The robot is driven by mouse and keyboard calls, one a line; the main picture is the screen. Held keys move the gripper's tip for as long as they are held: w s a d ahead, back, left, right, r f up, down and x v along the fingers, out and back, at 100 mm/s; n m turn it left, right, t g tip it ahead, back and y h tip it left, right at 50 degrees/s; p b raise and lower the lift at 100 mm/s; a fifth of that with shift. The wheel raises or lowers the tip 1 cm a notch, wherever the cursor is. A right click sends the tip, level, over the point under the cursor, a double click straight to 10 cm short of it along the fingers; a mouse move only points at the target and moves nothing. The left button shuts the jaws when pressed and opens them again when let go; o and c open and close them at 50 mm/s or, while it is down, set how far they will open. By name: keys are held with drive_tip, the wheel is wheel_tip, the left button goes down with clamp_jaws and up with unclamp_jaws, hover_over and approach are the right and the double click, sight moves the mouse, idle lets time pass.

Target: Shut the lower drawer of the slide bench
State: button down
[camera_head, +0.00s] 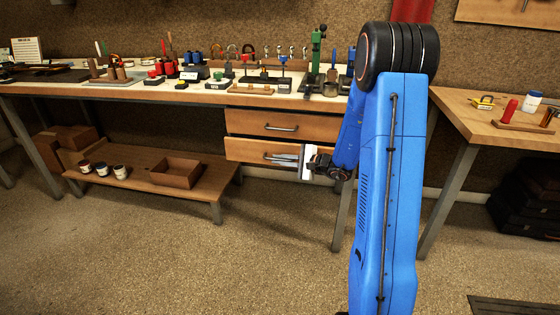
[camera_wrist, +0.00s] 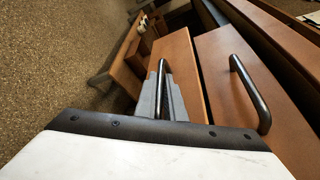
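The slide bench has two wooden drawers under its top. The lower drawer (camera_head: 245,151) appears to stand a little out from the upper drawer (camera_head: 255,119), with a dark gap between them; its front also shows in the wrist view (camera_wrist: 180,52). My gripper (camera_head: 286,158) is at the lower drawer's front. In the wrist view its grey fingers (camera_wrist: 162,98) lie on either side of the lower drawer's bar handle (camera_wrist: 162,72). Whether they press on the bar cannot be told. The white and dark wrist housing hides the lower part of that view.
The upper drawer's handle (camera_wrist: 250,95) is close beside the fingers. A low wooden shelf (camera_head: 145,182) with small jars and an open box (camera_head: 177,172) stands left of the drawers. A second bench (camera_head: 470,115) is at right. The floor in front is clear.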

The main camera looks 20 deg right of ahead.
drive_tip(key=shift+w+d, duration=0.65)
drive_tip(key=shift+w, duration=0.25)
drive_tip(key=shift+w+d, duration=0.65)
drive_tip(key=shift+w, duration=0.2)
drive_tip(key=shift+r, duration=0.1)
drive_tip(key=c, duration=2.1)
unclamp_jaws()
drive_tip(key=shift+d, duration=0.1)
drive_tip(key=v, duration=1.7)
drive_tip(key=shift+s, duration=0.2)
drive_tip(key=shift+r, duration=0.1)
